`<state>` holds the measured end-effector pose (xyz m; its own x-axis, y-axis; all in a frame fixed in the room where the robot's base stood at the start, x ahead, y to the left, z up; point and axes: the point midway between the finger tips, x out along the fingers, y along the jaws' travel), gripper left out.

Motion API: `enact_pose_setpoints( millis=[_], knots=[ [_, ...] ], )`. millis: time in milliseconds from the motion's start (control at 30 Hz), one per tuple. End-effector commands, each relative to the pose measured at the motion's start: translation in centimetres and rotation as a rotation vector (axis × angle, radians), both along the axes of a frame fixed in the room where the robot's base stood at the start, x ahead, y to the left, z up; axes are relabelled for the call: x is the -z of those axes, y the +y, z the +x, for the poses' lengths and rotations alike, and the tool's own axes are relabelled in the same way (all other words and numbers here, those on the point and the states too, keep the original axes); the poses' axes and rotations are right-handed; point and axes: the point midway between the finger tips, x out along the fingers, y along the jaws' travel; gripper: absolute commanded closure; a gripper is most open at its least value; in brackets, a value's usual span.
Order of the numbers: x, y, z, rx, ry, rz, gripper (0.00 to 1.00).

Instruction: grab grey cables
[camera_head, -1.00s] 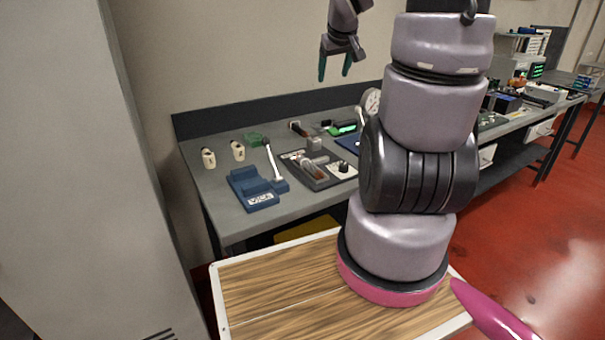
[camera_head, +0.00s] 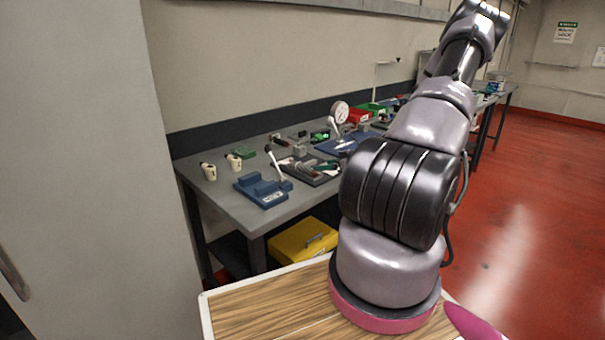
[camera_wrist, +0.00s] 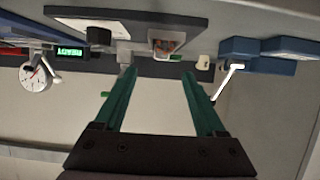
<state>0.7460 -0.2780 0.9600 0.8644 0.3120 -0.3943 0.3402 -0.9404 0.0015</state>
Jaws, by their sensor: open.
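No grey cables can be clearly made out in either view. A dark tray (camera_head: 318,180) with small grey and brown parts lies on the bench; it also shows upside down at the top of the wrist view (camera_wrist: 190,24). A small box-shaped part with a brown inside (camera_wrist: 168,42) sits at the tray's edge there. My gripper (camera_wrist: 158,73) is open and empty, its two green fingers pointing toward the tray area and apart from it. In the head view my arm hides much of the bench, and the gripper cannot be clearly picked out.
A blue fixture with a white lever (camera_head: 262,192) stands left of the tray. Two cream cylinders (camera_head: 209,172) and a green block (camera_head: 246,154) lie further left. A round dial gauge (camera_head: 339,112) stands behind. A yellow box (camera_head: 303,240) is under the bench. A tall grey cabinet (camera_head: 75,150) flanks the left.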

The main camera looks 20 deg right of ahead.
Motion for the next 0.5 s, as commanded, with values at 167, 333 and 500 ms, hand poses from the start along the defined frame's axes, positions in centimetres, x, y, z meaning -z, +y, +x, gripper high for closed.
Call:
enact_pose_setpoints(
  millis=[167,333,500],
  knots=[
    [0.7,0.8,1.7,-0.006,-0.016,0.007,0.28],
    [1.7,1.5,4.0,-0.004,-0.014,0.007,0.28],
    [2.2,2.0,5.1,-0.002,-0.012,0.007,0.28]
  ],
)
